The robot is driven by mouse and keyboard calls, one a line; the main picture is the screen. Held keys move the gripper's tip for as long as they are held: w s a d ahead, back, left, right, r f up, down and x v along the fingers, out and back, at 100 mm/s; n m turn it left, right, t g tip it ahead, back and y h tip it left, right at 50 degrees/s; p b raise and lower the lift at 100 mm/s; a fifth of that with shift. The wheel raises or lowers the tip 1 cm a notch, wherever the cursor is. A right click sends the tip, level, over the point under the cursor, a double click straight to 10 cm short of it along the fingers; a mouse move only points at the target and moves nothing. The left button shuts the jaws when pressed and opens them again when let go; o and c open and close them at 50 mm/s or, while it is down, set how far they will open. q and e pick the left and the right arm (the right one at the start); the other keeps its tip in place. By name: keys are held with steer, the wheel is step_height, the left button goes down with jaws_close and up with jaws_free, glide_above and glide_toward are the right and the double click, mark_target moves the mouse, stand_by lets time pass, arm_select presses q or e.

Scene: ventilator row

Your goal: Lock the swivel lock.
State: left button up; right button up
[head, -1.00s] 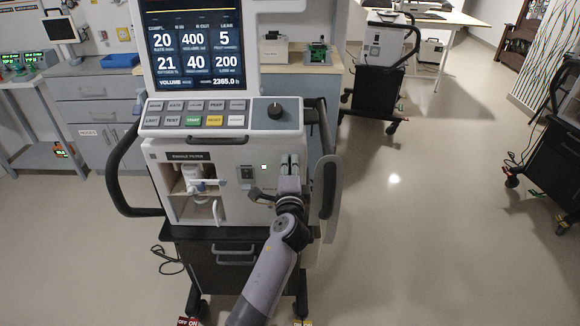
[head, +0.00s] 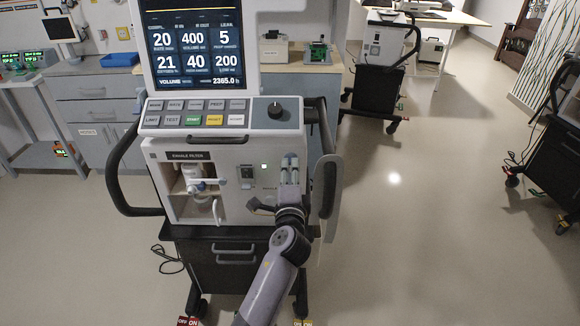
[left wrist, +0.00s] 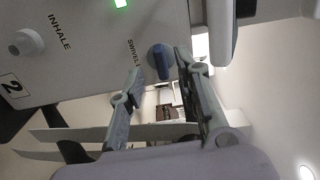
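The swivel lock is a small blue-grey knob (left wrist: 160,61) on the ventilator's pale front panel, beside a partly hidden "SWIVEL" label in the left wrist view. My left gripper (left wrist: 160,66) is open. One finger is to the left of the knob and the other to its right, with nothing held; whether either touches it I cannot tell. In the head view my left gripper (head: 274,204) is low at the right of the ventilator (head: 240,178) front and hides the knob. My right gripper is not in view.
An INHALE port (left wrist: 27,42) is left of the knob, and a green light (left wrist: 120,3) is above. The exhale filter bay (head: 192,182) is open at the left of the front. A side handle (head: 326,187) stands to the right.

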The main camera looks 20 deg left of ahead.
arm_select(q)
steer(key=v, duration=0.4)
steer(key=shift+s, duration=0.15)
